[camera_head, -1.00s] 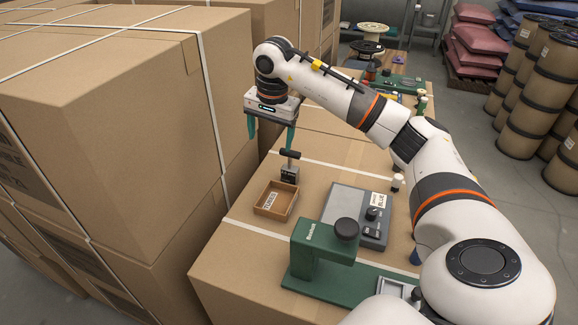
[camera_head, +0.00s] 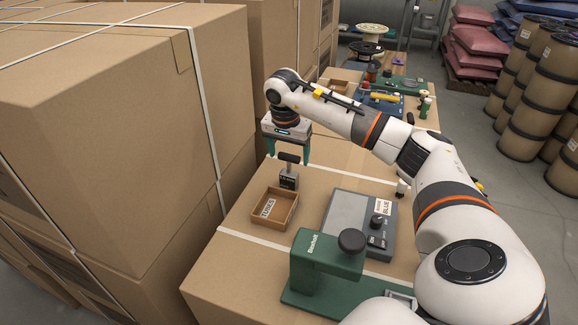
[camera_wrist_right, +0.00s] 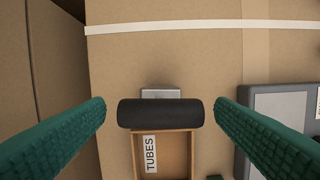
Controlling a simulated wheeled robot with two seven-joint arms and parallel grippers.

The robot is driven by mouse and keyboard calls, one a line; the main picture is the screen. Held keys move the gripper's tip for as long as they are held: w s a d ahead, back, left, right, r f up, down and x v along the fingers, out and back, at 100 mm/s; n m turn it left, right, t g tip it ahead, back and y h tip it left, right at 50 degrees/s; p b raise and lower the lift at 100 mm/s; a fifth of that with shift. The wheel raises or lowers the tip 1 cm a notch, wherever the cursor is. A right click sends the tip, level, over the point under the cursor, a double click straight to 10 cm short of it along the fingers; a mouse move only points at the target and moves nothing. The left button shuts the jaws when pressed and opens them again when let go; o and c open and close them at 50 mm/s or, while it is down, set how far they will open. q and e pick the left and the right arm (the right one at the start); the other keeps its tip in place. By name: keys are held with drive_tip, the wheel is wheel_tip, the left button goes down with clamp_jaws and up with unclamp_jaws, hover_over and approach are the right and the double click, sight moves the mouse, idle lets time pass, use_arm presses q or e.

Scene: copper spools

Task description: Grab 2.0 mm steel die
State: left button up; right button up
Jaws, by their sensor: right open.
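The steel die is a small grey block with a label and a black T-shaped handle (camera_head: 289,170), standing upright on the cardboard surface behind the small tray. I cannot read its size. In the right wrist view its black handle (camera_wrist_right: 160,113) lies crosswise, with part of the grey block showing behind it. My right gripper (camera_head: 288,157) is open, with green fingers pointing down on either side of the handle. In the wrist view the fingers (camera_wrist_right: 160,103) have a gap to each end of the handle. My left gripper is not in view.
A small brown tray (camera_head: 257,207) labelled TUBES stands in front of the die. A grey device (camera_head: 345,222) with knobs is to the right, and a green tool (camera_head: 318,262) is nearer. A tall carton (camera_head: 110,150) rises close on the left.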

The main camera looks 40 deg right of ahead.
sight(290, 160)
drive_tip(key=f, duration=0.3)
drive_tip(key=shift+w+d+f, duration=0.1)
drive_tip(key=shift+d+f, duration=0.1)
drive_tip(key=shift+d, duration=0.1)
drive_tip(key=shift+c, duration=0.4)
drive_tip(key=c, duration=1.2)
drive_tip(key=shift+r, duration=0.1)
drive_tip(key=shift+c, duration=1.2)
drive_tip(key=shift+r, duration=0.1)
